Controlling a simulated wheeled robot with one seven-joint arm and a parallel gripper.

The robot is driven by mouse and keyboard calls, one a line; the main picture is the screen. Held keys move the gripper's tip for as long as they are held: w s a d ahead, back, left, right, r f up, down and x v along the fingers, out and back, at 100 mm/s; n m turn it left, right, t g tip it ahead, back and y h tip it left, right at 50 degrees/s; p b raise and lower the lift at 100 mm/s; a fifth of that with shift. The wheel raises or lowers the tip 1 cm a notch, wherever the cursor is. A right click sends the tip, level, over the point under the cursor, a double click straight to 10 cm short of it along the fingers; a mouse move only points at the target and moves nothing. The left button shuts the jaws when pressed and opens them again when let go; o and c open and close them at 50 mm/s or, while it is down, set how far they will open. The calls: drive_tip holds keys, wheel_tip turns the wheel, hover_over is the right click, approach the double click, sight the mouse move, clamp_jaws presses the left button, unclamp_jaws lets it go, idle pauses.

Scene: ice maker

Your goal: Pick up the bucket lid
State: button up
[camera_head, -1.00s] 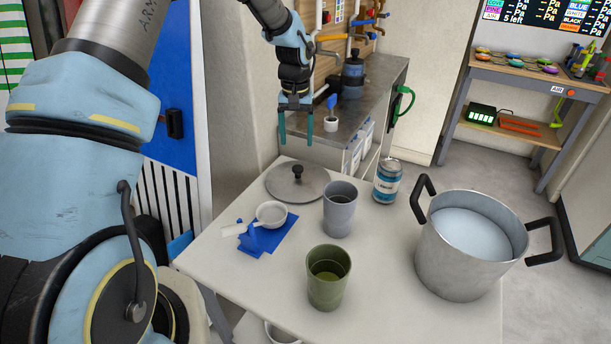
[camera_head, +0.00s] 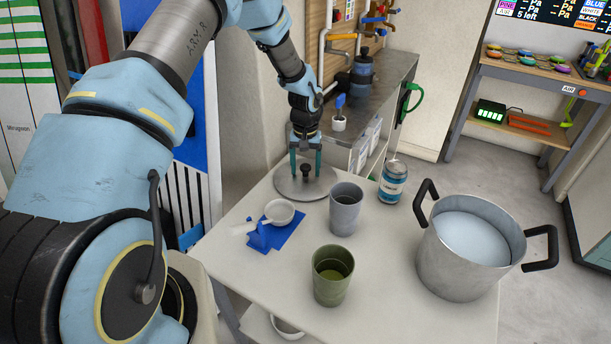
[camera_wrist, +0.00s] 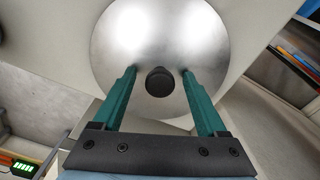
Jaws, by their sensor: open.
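The bucket lid (camera_head: 288,187) is a round grey metal disc with a black knob (camera_head: 306,172). It lies flat at the far left part of the white table. My gripper (camera_head: 305,172) is open just above the lid, with its two green fingers on either side of the knob in the head view. In the wrist view the lid (camera_wrist: 160,35) fills the upper middle, and its knob (camera_wrist: 159,81) shows between the open fingers (camera_wrist: 158,72). A large metal pot (camera_head: 458,262) with two black handles and pale contents stands uncovered at the right.
A grey cup (camera_head: 345,212) and a can (camera_head: 392,182) stand right of the lid. A green cup (camera_head: 331,280) stands nearer the front. A metal counter (camera_head: 375,95) stands behind.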

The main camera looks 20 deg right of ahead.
clamp_jaws()
idle(0.6)
